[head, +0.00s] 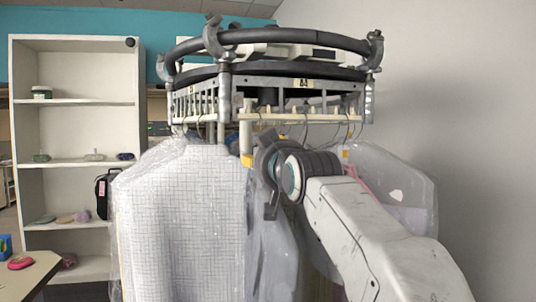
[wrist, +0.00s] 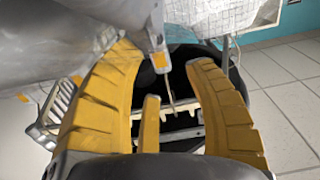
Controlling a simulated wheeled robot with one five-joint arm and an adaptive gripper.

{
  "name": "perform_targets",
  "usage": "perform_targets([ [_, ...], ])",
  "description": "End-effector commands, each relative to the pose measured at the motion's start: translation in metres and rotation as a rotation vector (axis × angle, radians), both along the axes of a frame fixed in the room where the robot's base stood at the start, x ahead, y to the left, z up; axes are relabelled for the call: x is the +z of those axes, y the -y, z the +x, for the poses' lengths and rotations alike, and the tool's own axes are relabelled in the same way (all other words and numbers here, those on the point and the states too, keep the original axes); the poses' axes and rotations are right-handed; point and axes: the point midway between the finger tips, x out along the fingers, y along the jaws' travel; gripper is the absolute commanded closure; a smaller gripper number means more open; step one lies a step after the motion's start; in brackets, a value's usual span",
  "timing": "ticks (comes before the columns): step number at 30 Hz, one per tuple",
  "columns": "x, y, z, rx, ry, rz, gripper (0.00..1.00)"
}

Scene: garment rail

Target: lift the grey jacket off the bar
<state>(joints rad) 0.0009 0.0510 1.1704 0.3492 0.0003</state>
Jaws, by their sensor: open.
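The grey jacket (head: 268,255) appears to be the grey garment hanging below the rail in the middle of the head view. My arm covers much of it. My gripper (head: 258,165) is at the top of this garment, just under the bar (head: 285,117). In the wrist view my gripper (wrist: 163,62) is open, its yellow fingers apart. A thin hanger hook and a pale rod with an orange patch show between them. Grey cloth (wrist: 70,40) fills the upper left there. I cannot tell whether the fingers touch the hanger.
A checked garment in clear plastic (head: 185,220) hangs close on the left. Another plastic-covered garment (head: 400,185) hangs at right, partly behind my arm. A round metal rail frame (head: 285,40) stands above. A white shelf unit (head: 75,130) is at left.

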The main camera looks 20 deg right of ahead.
Motion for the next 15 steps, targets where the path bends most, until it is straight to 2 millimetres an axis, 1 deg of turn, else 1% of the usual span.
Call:
perform_targets([
  [6, 0.001, 0.0, 0.02, 0.0, -0.003, 0.0, 0.52],
  [15, 0.001, 0.0, 0.043, 0.0, -0.002, 0.0, 0.52],
])
